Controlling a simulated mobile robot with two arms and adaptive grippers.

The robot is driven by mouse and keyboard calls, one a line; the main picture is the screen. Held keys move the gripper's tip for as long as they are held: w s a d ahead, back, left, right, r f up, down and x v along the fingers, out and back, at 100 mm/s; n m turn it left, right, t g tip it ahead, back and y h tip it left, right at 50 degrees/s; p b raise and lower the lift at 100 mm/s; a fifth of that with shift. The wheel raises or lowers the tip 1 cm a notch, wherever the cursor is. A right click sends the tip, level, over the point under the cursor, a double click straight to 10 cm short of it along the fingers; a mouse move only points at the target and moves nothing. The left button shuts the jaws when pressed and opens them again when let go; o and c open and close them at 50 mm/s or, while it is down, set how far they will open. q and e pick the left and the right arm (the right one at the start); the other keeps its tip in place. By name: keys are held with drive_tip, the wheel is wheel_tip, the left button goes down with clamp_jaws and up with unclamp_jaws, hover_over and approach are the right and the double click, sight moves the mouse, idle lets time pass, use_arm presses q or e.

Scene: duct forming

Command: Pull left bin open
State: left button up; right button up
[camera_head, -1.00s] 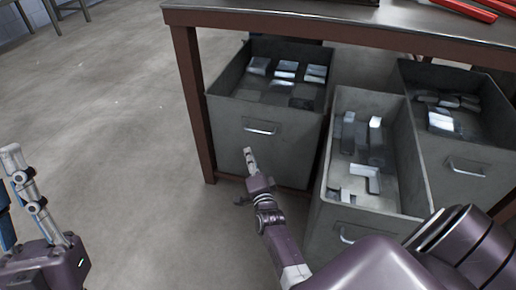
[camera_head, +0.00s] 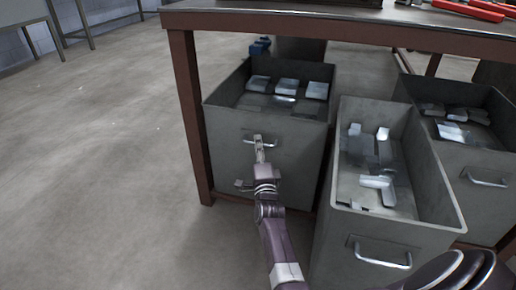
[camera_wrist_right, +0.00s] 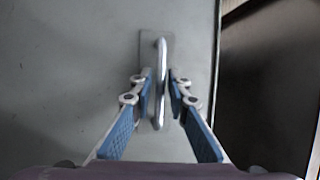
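The left bin (camera_head: 225,134) is a grey metal box under the table, with several metal pieces inside. Its bar handle (camera_head: 275,143) is on the front face. My right gripper (camera_head: 260,143) is at this handle in the head view. In the right wrist view, the handle (camera_wrist_right: 160,80) stands upright in the picture between the blue-padded fingers of the right gripper (camera_wrist_right: 161,80). The fingers are apart, one on each side of the bar, with a narrow gap visible on both sides. My left gripper is out of view.
A middle bin (camera_head: 330,225) stands further forward, just right of the left bin. A right bin (camera_head: 470,168) is beyond it. A brown table leg (camera_head: 190,115) stands close to the left bin's left side. The floor (camera_head: 100,170) to the left is clear.

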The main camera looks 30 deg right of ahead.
drive_tip(key=shift+w+d+r, duration=0.1)
drive_tip(key=shift+w+d, duration=0.05)
drive_tip(key=shift+w, duration=0.15)
clamp_jaws()
drive_tip(key=shift+s, duration=0.15)
